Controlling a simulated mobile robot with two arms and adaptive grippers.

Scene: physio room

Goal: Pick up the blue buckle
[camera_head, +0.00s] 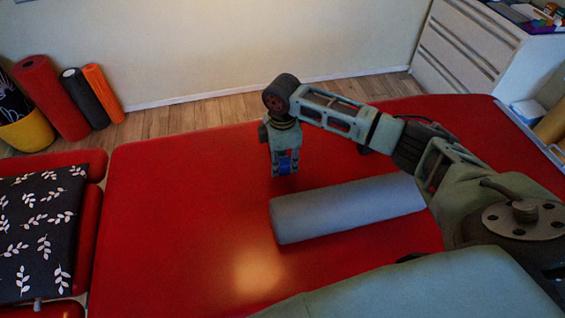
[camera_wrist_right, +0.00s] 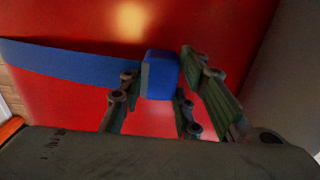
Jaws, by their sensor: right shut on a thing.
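The blue buckle (camera_head: 285,166) is small and sits between the fingers of my right gripper (camera_head: 285,170), over the red padded table (camera_head: 190,215). In the right wrist view the blue buckle (camera_wrist_right: 161,74) shows as a block between the fingers, and a blue strap (camera_wrist_right: 70,63) runs from it to the left. My right gripper is shut on the buckle and points down. Whether the buckle touches the table is hard to tell. My left gripper is not in view.
A grey roll (camera_head: 345,208) lies on the red table just right of my right gripper. A black leaf-patterned cushion (camera_head: 40,235) is at the left. Foam rollers (camera_head: 50,97) lean on the wall, and a white drawer cabinet (camera_head: 465,50) stands at the back right. The table's left middle is clear.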

